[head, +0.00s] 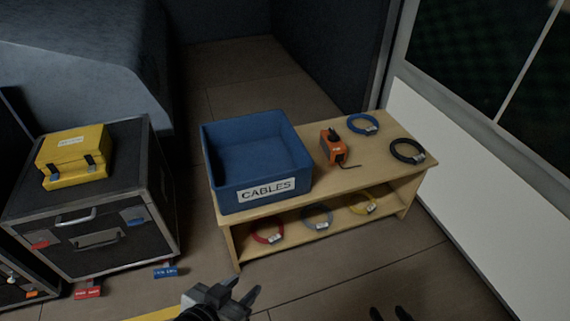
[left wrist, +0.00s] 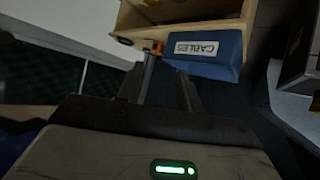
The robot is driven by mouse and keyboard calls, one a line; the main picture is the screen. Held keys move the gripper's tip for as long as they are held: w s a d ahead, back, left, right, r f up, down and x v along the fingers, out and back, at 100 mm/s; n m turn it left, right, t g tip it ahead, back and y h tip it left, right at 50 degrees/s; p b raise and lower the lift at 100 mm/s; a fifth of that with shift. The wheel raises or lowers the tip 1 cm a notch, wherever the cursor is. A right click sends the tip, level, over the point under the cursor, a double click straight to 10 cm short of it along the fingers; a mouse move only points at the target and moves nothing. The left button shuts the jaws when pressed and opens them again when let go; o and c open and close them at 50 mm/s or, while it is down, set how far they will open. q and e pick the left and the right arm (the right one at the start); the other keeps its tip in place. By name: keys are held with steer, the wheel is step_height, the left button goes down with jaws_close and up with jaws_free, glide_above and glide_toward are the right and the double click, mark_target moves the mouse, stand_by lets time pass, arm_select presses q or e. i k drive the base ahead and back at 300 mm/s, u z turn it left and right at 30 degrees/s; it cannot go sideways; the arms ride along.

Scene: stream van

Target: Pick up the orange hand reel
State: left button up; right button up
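The orange hand reel (head: 333,147) stands on the top of the wooden bench, just right of the blue bin. It has a black part on top and a short dark cord at its side. In the left wrist view an orange patch, likely the reel (left wrist: 157,48), shows beyond one fingertip, partly hidden by it. My left gripper (head: 246,289) is low in the head view, in front of the bench and well apart from the reel. Its fingers (left wrist: 168,80) are spread and empty. My right gripper (head: 390,313) shows only two separated fingertips at the bottom edge.
The blue CABLES bin (head: 225,201) fills the left of the bench (head: 375,178). Blue (head: 363,124) and black (head: 407,151) cable coils lie right of the reel; several coils lie on the lower shelf. A black case (head: 100,215) carries a yellow box (head: 75,155) at left.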

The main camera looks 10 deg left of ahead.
mark_target(336, 152)
steer(key=u, duration=0.4)
steer(key=k, duration=0.4)
steer(key=z, duration=1.25)
steer(key=i, duration=2.15)
steer(key=u, duration=1.4)
steer(key=i, duration=0.45)
steer(key=u, duration=0.45)
